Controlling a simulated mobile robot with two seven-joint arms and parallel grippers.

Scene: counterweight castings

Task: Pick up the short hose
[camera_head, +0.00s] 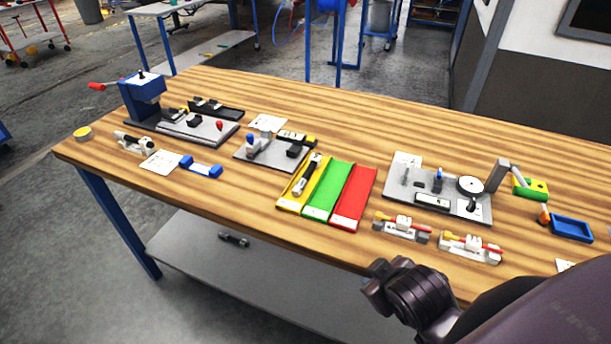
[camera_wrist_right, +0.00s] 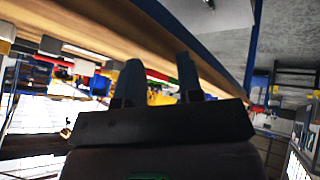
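I cannot single out a short hose for certain. A dark, short cylindrical piece with a pale section (camera_head: 306,176) lies lengthwise in the yellow channel of a three-colour tray on the table. Another small dark piece (camera_head: 233,239) lies on the grey lower shelf. My right gripper (camera_wrist_right: 158,68) shows in the right wrist view with its two fingers apart and nothing visible between them. In the head view, my right arm is at the table's front edge, lower right; its fingers are not clear there. My left gripper is not in view.
The wooden table (camera_head: 330,105) holds a blue press (camera_head: 142,98), grey fixture plates, the yellow, green (camera_head: 322,200) and red (camera_head: 354,198) channels, two small tool holders and a blue bin (camera_head: 571,228). The table's back strip is clear.

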